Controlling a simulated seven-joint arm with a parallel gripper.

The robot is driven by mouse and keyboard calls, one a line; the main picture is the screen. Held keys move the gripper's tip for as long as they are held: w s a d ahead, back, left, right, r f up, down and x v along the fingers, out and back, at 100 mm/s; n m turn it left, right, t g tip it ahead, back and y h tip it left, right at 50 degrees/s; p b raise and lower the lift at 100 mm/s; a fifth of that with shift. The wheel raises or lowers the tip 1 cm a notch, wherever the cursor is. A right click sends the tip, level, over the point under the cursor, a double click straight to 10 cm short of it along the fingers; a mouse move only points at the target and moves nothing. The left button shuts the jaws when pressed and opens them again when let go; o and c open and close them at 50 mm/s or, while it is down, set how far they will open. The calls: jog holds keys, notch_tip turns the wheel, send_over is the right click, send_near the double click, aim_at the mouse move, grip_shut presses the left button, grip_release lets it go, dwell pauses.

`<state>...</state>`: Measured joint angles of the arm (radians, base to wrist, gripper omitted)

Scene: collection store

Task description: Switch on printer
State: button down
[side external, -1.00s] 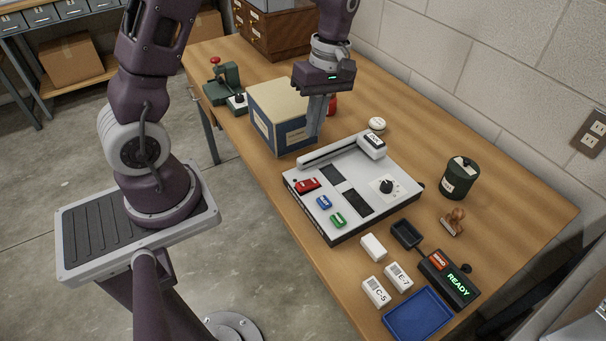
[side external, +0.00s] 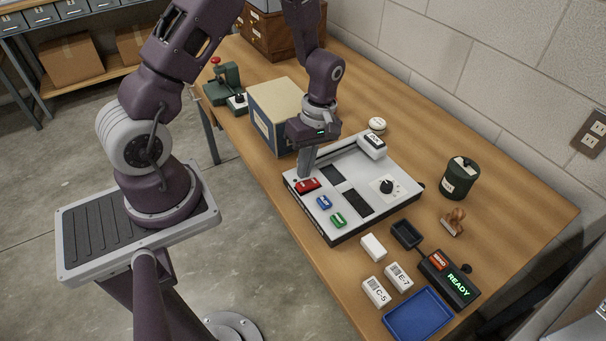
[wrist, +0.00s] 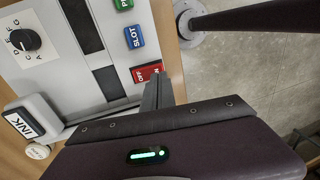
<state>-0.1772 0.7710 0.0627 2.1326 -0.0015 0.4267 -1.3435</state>
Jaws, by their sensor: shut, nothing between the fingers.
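The printer (side external: 365,165), a flat light-grey machine with dark slots and a dial, lies on the table. It also shows in the wrist view (wrist: 75,80). Its red switch (side external: 309,186) is at the near left corner, and the lettering on it in the wrist view (wrist: 146,73) seems to read OFF. A blue SLOT button (side external: 324,202) and a green button (side external: 338,220) are in line with it. My gripper (side external: 303,176) is shut and empty, pointing down with its tips right by the red switch. I cannot tell whether they touch it; the fingers partly cover it in the wrist view.
A blue-and-cream box (side external: 273,115) stands close behind my gripper. An INK block (side external: 373,144) sits at the printer's back edge. A READY box (side external: 450,281) with a red SEND button, white labelled blocks (side external: 376,292) and a blue tray (side external: 419,314) lie to the right.

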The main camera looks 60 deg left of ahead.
aim_at(300, 185)
jog(key=shift+s+f, duration=0.15)
jog(key=shift+f, duration=0.55)
jog(key=shift+s+f, duration=0.1)
jog(key=shift+f, duration=0.55)
jog(key=shift+s+f, duration=0.25)
jog(key=shift+f, duration=0.1)
jog(key=shift+w, duration=0.1)
jog(key=shift+w+r, duration=0.3)
jog(key=shift+w, duration=0.45)
notch_tip(300, 185, up, 14)
jog(key=s, duration=0.2)
jog(key=shift+s, duration=0.3)
